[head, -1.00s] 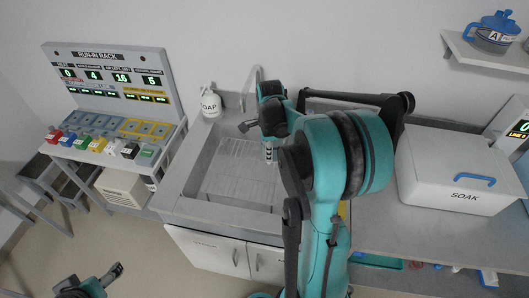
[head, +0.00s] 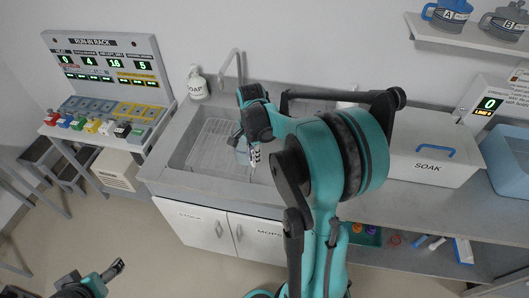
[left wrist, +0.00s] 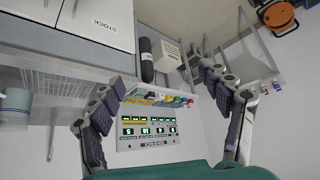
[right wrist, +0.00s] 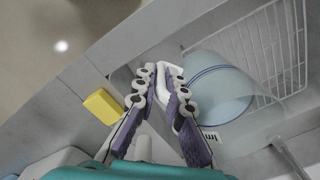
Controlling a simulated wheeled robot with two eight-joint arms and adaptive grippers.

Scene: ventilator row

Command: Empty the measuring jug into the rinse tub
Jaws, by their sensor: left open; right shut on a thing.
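The measuring jug (right wrist: 222,88) is translucent pale blue with blue bands and an "ml" mark. My right gripper (right wrist: 158,76) is shut on its white handle. In the head view the jug (head: 240,141) is over the sink basin (head: 183,160), partly hidden by my right gripper (head: 254,122). The jug looks tilted; its contents cannot be made out. The left wrist view shows it at the edge (left wrist: 14,110). My left gripper (left wrist: 165,85) is open and empty, low at the head view's lower left (head: 108,273). A pale blue tub (head: 507,165) stands far right; no rinse label is readable.
A wire rack (head: 215,148) lies in the basin, with a tap (head: 233,65) and soap bottle (head: 198,85) behind. A white SOAK box (head: 428,160) stands on the right counter. The run-in rack (head: 105,75) is left. A yellow block (right wrist: 103,106) lies beside the basin.

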